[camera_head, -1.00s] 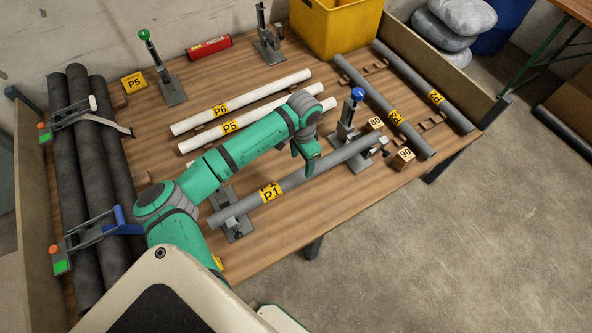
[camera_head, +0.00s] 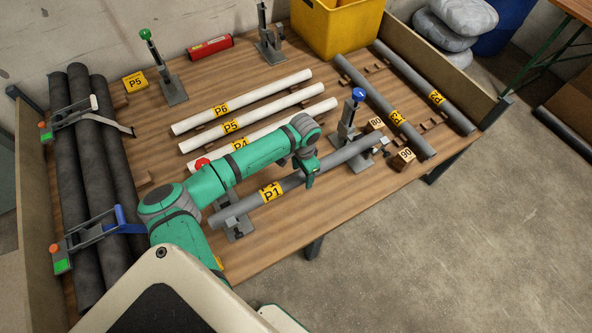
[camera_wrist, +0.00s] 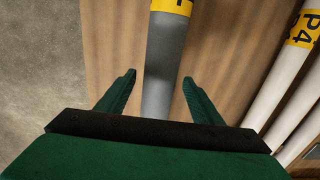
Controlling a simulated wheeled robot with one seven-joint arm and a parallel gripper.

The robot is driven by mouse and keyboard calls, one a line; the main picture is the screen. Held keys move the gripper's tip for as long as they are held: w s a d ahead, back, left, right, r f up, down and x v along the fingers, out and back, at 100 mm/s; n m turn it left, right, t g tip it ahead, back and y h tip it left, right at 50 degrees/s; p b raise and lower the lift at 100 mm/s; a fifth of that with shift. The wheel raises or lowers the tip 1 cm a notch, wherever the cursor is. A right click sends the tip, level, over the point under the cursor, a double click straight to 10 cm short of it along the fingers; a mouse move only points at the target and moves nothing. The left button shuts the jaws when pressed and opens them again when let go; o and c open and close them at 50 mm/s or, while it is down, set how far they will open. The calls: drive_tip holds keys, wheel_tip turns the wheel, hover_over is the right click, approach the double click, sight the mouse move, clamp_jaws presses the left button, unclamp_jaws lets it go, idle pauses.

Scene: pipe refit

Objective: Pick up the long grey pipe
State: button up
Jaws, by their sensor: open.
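A long grey pipe with a yellow P1 label (camera_head: 240,208) lies across two grey clamp stands near the table's front edge. In the wrist view this pipe (camera_wrist: 165,55) runs up the middle, between the lines of my two fingers. My gripper (camera_head: 310,180) is over the pipe, right of its label. In the wrist view my gripper (camera_wrist: 158,80) is open and empty, with one finger on each side of the pipe. I cannot tell how far the fingertips are above it. The stand with the blue knob (camera_head: 358,94) is near the pipe's right end.
White pipes labelled P6 (camera_head: 270,91), P5 (camera_head: 285,112) and P4 lie behind. Two more grey pipes (camera_head: 375,95) (camera_head: 455,110) lie at the right. Dark pipes (camera_head: 92,190) fill the left side.

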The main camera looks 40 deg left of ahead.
drive_tip(key=c, duration=1.4)
drive_tip(key=shift+r, duration=0.15)
